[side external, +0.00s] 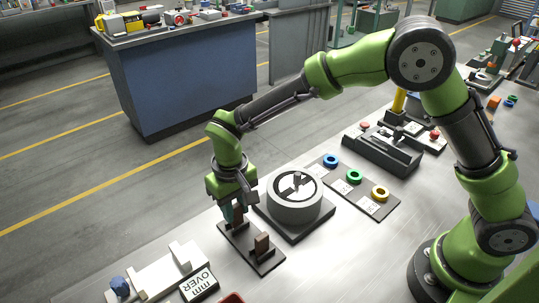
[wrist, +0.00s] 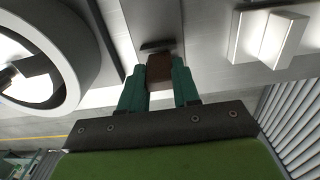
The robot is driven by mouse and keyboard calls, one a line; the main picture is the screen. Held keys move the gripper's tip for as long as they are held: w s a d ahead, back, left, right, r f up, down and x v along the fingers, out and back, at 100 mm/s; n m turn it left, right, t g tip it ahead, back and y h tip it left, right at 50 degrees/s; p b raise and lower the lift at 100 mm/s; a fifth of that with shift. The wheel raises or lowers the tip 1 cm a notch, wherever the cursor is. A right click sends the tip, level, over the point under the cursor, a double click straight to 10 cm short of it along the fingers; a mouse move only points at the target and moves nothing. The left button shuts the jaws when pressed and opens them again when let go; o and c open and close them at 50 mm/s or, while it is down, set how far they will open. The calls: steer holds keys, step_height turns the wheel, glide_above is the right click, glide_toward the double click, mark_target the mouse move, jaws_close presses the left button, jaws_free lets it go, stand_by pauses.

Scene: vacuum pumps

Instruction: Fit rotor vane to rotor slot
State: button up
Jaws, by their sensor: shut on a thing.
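A second brown vane (side external: 262,245) stands upright in the rack to the right. The round grey pump housing (side external: 294,208) sits on a dark base behind the rack. Its rotor (side external: 297,184) shows dark and light areas inside; the housing also shows at left in the wrist view (wrist: 84,55).
A white block fixture (side external: 165,275) with a blue knob and an "OVER" label (side external: 199,286) lie left of the rack. Blue, green and yellow rings (side external: 355,176) lie on a dark strip right of the pump. A dark grey fixture (side external: 380,150) stands farther back.

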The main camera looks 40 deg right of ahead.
steer(key=shift+f, duration=0.4)
steer(key=shift+f, duration=0.1)
steer(key=shift+f, duration=0.15)
steer(key=o, duration=1)
steer(key=shift+o, duration=0.2)
